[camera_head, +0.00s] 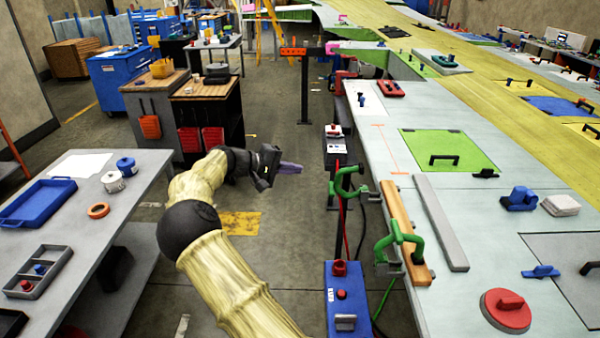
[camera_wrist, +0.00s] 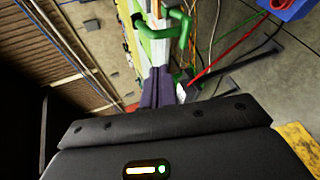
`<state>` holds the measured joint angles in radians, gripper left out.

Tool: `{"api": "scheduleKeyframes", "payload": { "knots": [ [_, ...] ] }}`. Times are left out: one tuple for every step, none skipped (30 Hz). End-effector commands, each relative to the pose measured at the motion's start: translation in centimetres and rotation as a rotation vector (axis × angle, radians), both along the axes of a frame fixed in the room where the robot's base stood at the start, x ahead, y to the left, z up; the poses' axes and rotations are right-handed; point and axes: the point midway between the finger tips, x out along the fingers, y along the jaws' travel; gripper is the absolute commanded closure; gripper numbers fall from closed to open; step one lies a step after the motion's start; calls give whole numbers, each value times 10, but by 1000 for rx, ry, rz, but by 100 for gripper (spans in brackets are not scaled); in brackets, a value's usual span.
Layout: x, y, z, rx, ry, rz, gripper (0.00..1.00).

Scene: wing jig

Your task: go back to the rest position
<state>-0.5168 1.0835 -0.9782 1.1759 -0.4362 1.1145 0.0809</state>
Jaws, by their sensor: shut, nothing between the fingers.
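My gripper (camera_head: 290,168) is at the end of my outstretched arm, over the aisle between the left table and the wing jig. Its purple fingers are together and hold nothing. In the wrist view the shut fingers (camera_wrist: 156,88) show beyond the dark gripper body. The fingers point right, toward the jig's edge, and look clear of it in the head view. The arm is bent and covered in a cream sleeve.
The wing jig surface (camera_head: 380,165) fills the right, with green clamps (camera_head: 398,240) on a wooden bar (camera_head: 405,232) at its edge. A blue box (camera_head: 350,300) stands below. The left table (camera_head: 110,215) holds a blue tray (camera_head: 38,203). Open floor (camera_head: 285,225) lies between.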

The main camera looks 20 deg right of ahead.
Motion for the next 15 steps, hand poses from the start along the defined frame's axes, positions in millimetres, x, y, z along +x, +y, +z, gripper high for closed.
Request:
{"api": "scheduleKeyframes", "payload": {
  "knots": [
    [0,0,0,0,0,0,100],
    [0,0,0,0,0,0,100],
    [0,0,0,0,0,0,100],
    [0,0,0,0,0,0,100],
    [0,0,0,0,0,0,100],
    [0,0,0,0,0,0,100],
    [0,0,0,0,0,0,100],
    [0,0,0,0,0,0,100],
    [0,0,0,0,0,0,100],
    [0,0,0,0,0,0,100],
    [0,-1,0,1,0,0,100],
    [-1,-2,-1,6,0,-3,100],
    [-3,-3,-2,14,0,-5,100],
    [-5,-6,-3,25,0,-9,100],
    [-9,-10,-6,49,0,-15,100]
  ]
}}
